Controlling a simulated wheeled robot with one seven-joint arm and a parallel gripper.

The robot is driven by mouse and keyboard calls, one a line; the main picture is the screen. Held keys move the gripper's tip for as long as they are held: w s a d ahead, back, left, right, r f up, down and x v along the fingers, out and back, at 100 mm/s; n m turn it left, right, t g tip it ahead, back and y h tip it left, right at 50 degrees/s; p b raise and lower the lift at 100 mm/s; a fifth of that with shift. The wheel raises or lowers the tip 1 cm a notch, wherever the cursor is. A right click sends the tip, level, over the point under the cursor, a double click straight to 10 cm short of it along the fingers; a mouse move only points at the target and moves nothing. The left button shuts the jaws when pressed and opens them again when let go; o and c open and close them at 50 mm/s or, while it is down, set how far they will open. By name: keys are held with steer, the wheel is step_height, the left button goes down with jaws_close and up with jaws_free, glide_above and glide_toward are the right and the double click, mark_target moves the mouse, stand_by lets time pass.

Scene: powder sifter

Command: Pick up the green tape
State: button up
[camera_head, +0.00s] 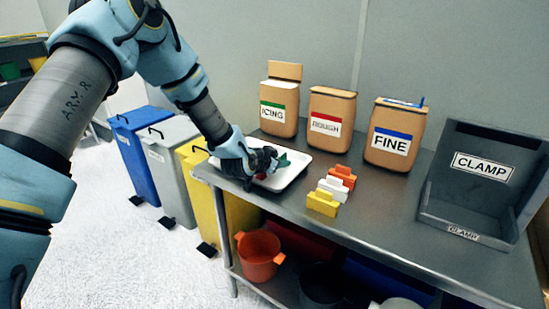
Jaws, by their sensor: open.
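My gripper (262,168) is at the left end of the steel table, over a white tray (297,172). Its jaws are open, though at this size the fingers are dark and hard to make out. A small green piece (284,160) shows right beside the fingertips, above or in the tray. It may be the green tape, but most of it is hidden by the gripper. I cannot tell whether the fingers touch it.
Boxes labelled ICING (279,103), ROUGH (330,118) and FINE (394,133) stand behind. Orange, white and yellow blocks (323,203) sit right of the tray. A grey CLAMP stand (480,180) is at right. Bins (172,160) stand left.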

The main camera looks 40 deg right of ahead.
steer(key=shift+a+f, duration=0.15)
steer(key=shift+f, duration=0.1)
steer(key=c, duration=0.7)
jaws_close()
steer(key=shift+r, duration=0.1)
